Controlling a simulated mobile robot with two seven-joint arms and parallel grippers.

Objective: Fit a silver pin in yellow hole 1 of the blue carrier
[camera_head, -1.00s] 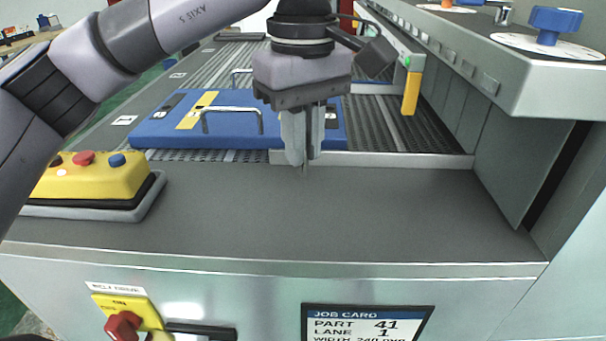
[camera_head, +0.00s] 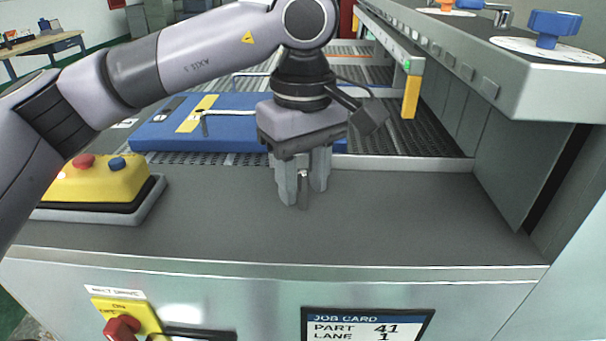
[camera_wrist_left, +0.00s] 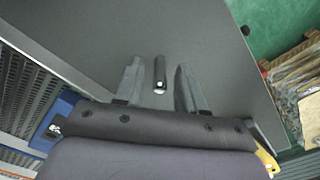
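My left gripper (camera_head: 303,190) points down over the grey deck in front of the belt. Its fingers are apart, with a silver pin (camera_head: 304,198) between them. In the left wrist view the pin (camera_wrist_left: 159,75) shows between the fingers, with a gap on each side. The pin has a bright end and a darker body; it looks about upright, and I cannot tell whether its foot touches the deck. A blue plate (camera_head: 235,132) with a yellow strip and metal handle, seemingly the carrier, lies behind on the belt. Its hole 1 cannot be made out. My right gripper is out of view.
A yellow button box (camera_head: 97,182) stands on the deck at left. A grey side housing (camera_head: 490,150) with blue knobs bounds the right, and a yellow-ended bracket (camera_head: 411,97) hangs over the belt. The deck (camera_head: 400,215) right of my gripper is clear.

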